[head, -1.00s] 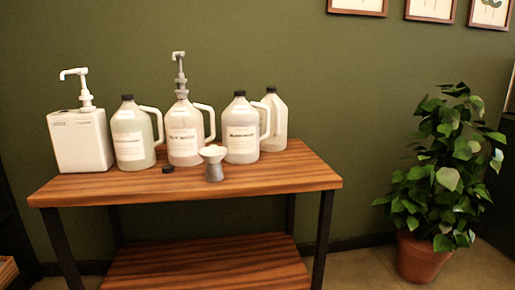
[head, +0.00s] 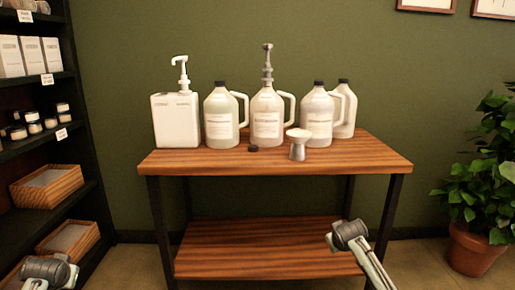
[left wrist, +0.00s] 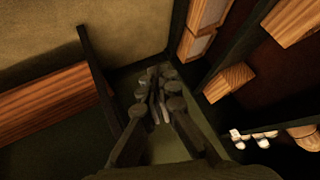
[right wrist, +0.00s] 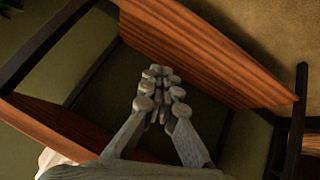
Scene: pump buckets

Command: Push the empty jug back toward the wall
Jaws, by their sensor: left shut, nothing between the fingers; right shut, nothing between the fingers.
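Translucent jugs with handles stand on the wooden table (head: 380,158). One black-capped labelled jug (head: 221,122) is at left, and a jug with a grey pump (head: 266,125) is in the middle. Another black-capped labelled jug (head: 317,125) is right of it. A further jug (head: 346,120) stands behind that one, partly hidden, with no label visible. I cannot tell for certain which is empty. My left gripper (left wrist: 160,85) is shut and empty, low at the left, away from the table. My right gripper (right wrist: 160,85) is shut and empty, below the tabletop's front edge.
A white square pump bottle (head: 176,122) stands left of the jugs. Shelves (head: 75,120) stand at left, a potted plant (head: 478,240) at right. The tabletop's right end is clear.

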